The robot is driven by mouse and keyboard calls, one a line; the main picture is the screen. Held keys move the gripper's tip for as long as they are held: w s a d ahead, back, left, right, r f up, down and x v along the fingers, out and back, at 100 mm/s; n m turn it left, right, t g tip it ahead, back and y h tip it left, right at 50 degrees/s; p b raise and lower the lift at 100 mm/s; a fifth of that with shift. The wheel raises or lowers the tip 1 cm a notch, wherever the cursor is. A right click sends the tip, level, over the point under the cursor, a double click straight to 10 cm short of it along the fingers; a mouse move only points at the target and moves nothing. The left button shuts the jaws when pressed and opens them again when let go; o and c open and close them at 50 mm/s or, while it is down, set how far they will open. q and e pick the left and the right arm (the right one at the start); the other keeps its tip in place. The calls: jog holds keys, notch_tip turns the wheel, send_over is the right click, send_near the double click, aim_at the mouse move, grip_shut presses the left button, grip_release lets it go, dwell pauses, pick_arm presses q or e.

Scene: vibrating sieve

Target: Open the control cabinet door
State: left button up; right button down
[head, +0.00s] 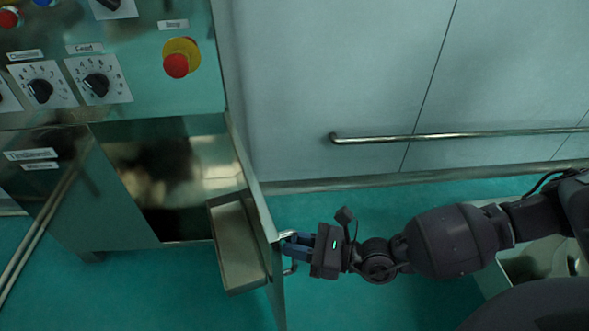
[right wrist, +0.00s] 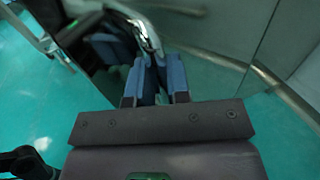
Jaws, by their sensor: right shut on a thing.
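The control cabinet is the steel box at the left of the head view, with its dark, shiny interior (head: 165,180) showing. Its door (head: 255,180) stands swung out from the right side of the opening, seen nearly edge-on. A tray-like steel box (head: 238,250) is on the door's inner side. My right gripper (head: 291,248) is shut on the door handle (head: 290,268), a metal bar on the outer face. In the right wrist view the blue fingers (right wrist: 158,78) close around the curved handle (right wrist: 146,32). My left gripper is not in view.
A control panel above the opening carries dials (head: 97,84) and a red stop button (head: 176,65) on yellow. A wall with a metal rail (head: 450,135) runs behind. Teal floor (head: 330,205) lies open around the door. A pale box-like thing (head: 535,262) stands under my right arm.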

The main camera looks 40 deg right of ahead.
jog(key=c, duration=1.1)
grip_release()
jog(key=shift+w+r, duration=0.15)
jog(key=shift+w, duration=0.15)
jog(key=shift+s, duration=0.1)
pick_arm(q)
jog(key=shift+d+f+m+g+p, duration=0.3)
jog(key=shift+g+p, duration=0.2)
jog(key=shift+p, duration=0.35)
pick_arm(e)
jog(key=v, duration=1.1)
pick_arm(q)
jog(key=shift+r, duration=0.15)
